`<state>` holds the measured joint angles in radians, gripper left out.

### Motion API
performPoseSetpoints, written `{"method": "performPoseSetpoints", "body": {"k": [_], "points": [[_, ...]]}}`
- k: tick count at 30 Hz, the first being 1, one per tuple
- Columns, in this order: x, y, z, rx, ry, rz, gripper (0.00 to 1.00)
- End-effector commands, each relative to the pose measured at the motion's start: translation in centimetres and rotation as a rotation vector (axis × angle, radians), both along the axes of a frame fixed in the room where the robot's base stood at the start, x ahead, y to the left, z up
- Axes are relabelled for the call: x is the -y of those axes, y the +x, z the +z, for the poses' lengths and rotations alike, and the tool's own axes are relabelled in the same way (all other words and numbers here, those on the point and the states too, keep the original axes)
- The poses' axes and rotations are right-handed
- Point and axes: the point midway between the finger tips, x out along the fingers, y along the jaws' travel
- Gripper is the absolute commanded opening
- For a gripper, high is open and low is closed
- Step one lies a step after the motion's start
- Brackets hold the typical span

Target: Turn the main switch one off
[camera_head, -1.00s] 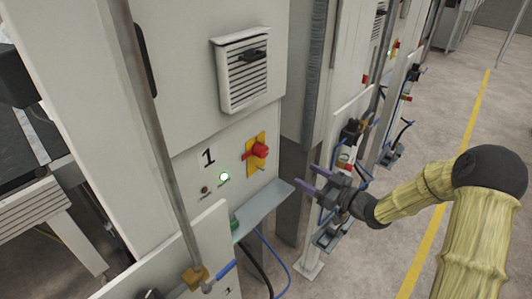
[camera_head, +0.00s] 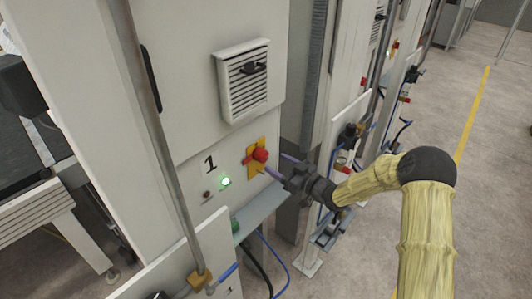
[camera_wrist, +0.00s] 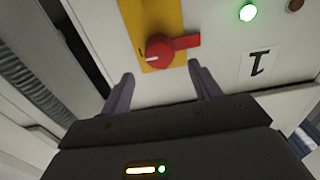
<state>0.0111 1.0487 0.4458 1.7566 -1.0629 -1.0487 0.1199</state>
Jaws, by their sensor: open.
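The main switch one is a red rotary knob (camera_head: 260,155) on a yellow plate (camera_head: 250,168), on the light cabinet panel beside the printed "1" (camera_head: 210,163). In the wrist view the red knob (camera_wrist: 160,50) shows with its handle pointing sideways toward the lit lamp's side. My gripper (camera_head: 274,164) is open, its fingers just to the right of the knob and pointing at it. In the wrist view the two purple-grey fingertips (camera_wrist: 160,72) stand apart, one to each side below the knob, with nothing between them. I cannot tell whether either touches it.
A lit green lamp (camera_head: 226,181) and a dark reddish lamp (camera_head: 207,194) sit left of the switch. A grey ledge (camera_head: 262,212) juts out below. A vertical pipe (camera_head: 160,130) stands in front at left. Open floor (camera_head: 490,150) lies right.

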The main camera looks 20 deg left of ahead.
Motion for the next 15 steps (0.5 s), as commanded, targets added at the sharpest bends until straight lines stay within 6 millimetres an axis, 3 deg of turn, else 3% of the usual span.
{"method": "performPoseSetpoints", "body": {"k": [6, 15], "points": [[-3.6, 1.4, 0.3, -0.001, 0.001, 0.002, 0.63], [-5.7, 2.3, 0.0, -0.001, 0.0, 0.0, 0.63]]}}
